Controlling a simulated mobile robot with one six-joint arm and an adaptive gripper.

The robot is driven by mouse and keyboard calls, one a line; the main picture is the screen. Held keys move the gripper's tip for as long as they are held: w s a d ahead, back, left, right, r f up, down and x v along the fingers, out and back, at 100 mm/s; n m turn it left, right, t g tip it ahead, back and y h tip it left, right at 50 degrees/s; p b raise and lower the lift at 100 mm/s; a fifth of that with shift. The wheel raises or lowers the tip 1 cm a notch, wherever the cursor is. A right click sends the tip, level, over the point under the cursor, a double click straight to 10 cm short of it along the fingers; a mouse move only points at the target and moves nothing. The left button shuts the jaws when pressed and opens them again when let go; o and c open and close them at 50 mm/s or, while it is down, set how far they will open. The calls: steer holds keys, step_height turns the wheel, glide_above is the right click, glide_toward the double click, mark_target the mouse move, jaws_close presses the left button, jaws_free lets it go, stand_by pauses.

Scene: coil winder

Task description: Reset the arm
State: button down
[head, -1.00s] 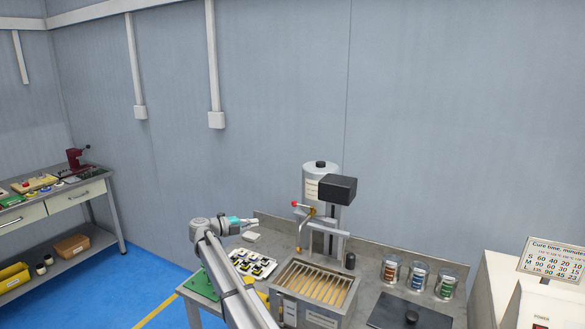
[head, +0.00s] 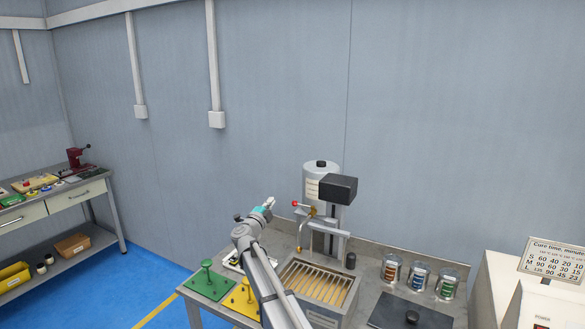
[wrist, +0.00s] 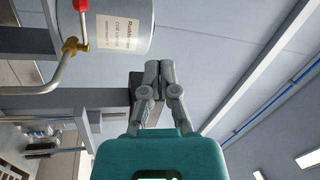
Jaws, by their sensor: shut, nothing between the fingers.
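My gripper (head: 269,202) is raised in front of the wall, to the left of the dispensing machine, with its fingers pointing up and right. In the wrist view my gripper (wrist: 152,75) shows its two fingers together, shut and empty. The silver tank (head: 319,180) of the machine stands to its right; the tank with its label also shows in the wrist view (wrist: 115,22), to the left of the fingers. My arm hides part of the bench behind it.
A green plate (head: 208,284) and a yellow plate (head: 243,298), each with a post, lie left of my arm. A slatted basin (head: 318,284) stands right of it. Jars of coloured coils (head: 417,278) and a dark lid (head: 408,313) are further right. Air above the bench's left side is clear.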

steer(key=s+d+f+n+g+y, duration=0.3)
steer(key=s+f+n+y, duration=0.1)
steer(key=s+f+n, duration=0.1)
steer(key=s+d+f+n+g+y, duration=0.3)
steer(key=s+f+n+y, duration=0.1)
steer(key=s+n, duration=0.3)
steer(key=s+d+f+n+g+y, duration=0.3)
steer(key=s+f+n+y, duration=0.2)
steer(key=s+f+n, duration=0.1)
steer(key=shift+s+d+n+g, duration=0.15)
steer(key=shift+s+n, duration=0.05)
steer(key=shift+s, duration=0.2)
steer(key=shift+s+d+n+g, duration=0.1)
steer(key=shift+s+n+g, duration=0.1)
steer(key=shift+s, duration=0.2)
steer(key=s+d+f+g+h, duration=0.2)
steer(key=s+d, duration=0.5)
steer(key=s, duration=0.4)
steer(key=s+d+f+g+h, duration=0.3)
steer(key=s+d+f+g, duration=0.2)
steer(key=s, duration=0.7)
steer(key=d+g, duration=0.2)
steer(key=d, duration=0.1)
steer(key=shift+s+d+f, duration=0.25)
steer(key=shift+f, duration=0.05)
